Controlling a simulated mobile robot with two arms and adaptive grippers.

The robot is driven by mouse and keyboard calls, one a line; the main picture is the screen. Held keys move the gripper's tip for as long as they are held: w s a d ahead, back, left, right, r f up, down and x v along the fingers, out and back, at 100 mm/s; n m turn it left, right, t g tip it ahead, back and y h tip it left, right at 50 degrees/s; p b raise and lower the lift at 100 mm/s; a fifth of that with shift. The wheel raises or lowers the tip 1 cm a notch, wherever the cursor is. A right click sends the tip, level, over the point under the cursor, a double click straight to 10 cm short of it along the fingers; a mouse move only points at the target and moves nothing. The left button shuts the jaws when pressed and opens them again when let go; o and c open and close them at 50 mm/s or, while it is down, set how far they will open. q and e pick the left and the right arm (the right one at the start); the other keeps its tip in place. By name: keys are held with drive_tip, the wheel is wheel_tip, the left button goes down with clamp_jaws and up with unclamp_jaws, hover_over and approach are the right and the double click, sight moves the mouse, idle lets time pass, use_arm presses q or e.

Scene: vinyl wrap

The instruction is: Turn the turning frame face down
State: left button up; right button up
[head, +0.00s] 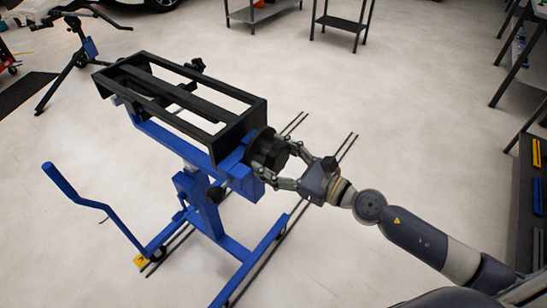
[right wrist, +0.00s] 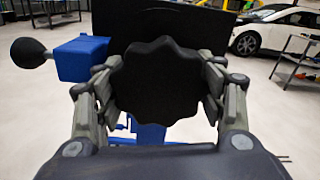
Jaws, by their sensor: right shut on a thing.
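The turning frame (head: 185,97) is a black open rectangular frame with long slots, mounted on a blue wheeled stand (head: 205,205) in the head view. A black scalloped knob (head: 266,150) sits at its near right end. My right gripper (head: 281,165) is shut on this knob, with fingers on both sides of it. In the right wrist view the knob (right wrist: 155,80) fills the space between the fingers, and a dark plate of the frame shows behind it. My left gripper is not in view.
A blue lever (head: 75,195) sticks up at the stand's left. Another stand (head: 85,45) is at the back left. Shelves (head: 340,20) stand at the back, and benches line the right side. Pale floor around the stand is mostly clear. A car (right wrist: 272,32) shows in the right wrist view.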

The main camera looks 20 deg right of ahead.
drive_tip(key=shift+f, duration=0.2)
idle(0.4)
drive_tip(key=o, duration=1.3)
drive_tip(key=shift+r, duration=0.1)
drive_tip(key=shift+s, duration=0.1)
drive_tip(key=shift+v, duration=5.95)
drive_tip(key=shift+d, duration=0.1)
